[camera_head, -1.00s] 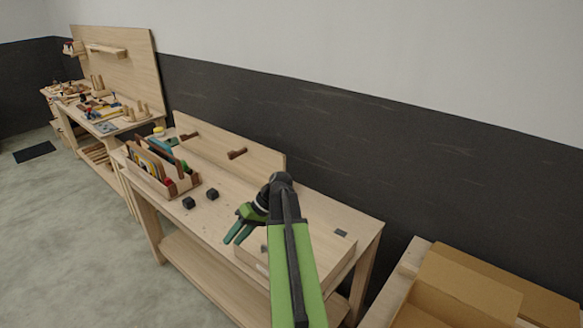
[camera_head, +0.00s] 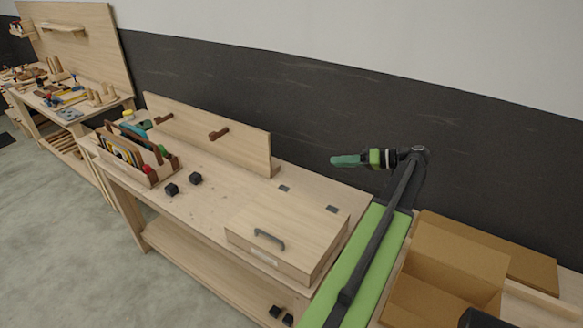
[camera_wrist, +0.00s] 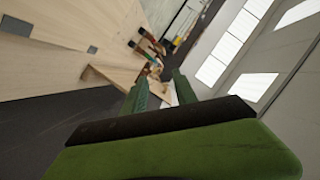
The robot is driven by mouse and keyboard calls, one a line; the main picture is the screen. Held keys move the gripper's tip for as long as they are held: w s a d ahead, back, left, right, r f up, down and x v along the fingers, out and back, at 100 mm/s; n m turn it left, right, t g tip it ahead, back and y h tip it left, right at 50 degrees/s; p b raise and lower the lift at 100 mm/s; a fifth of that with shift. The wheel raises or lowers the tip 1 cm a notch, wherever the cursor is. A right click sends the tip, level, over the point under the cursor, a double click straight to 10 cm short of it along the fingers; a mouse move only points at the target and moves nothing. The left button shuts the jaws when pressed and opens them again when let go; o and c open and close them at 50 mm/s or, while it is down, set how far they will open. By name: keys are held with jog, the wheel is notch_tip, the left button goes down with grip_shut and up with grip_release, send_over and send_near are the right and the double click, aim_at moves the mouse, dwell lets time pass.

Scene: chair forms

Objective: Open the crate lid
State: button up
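The wooden crate (camera_head: 287,262) sits at the right end of the workbench. Its flat wooden lid (camera_head: 300,218) is down on it, with a dark grey handle (camera_head: 268,239) near the front edge. Two small dark plates (camera_head: 284,188) lie along the lid's back edge. My gripper (camera_head: 333,161) is raised behind and above the crate, apart from it, pointing left. In the wrist view its two green fingers (camera_wrist: 160,90) stand apart with nothing held between them.
A wooden organizer (camera_head: 140,160) and two black cubes (camera_head: 183,184) stand left on the bench. A back board with pegs (camera_head: 205,135) rises behind. An open cardboard box (camera_head: 450,275) is at the right. The bench middle is clear.

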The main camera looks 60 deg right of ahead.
jog(key=b+x, duration=0.4)
jog(key=x, duration=1.2)
jog(key=shift+w+a, duration=0.15)
jog(key=shift+w, duration=0.25)
grip_shut()
grip_release()
dwell(0.4)
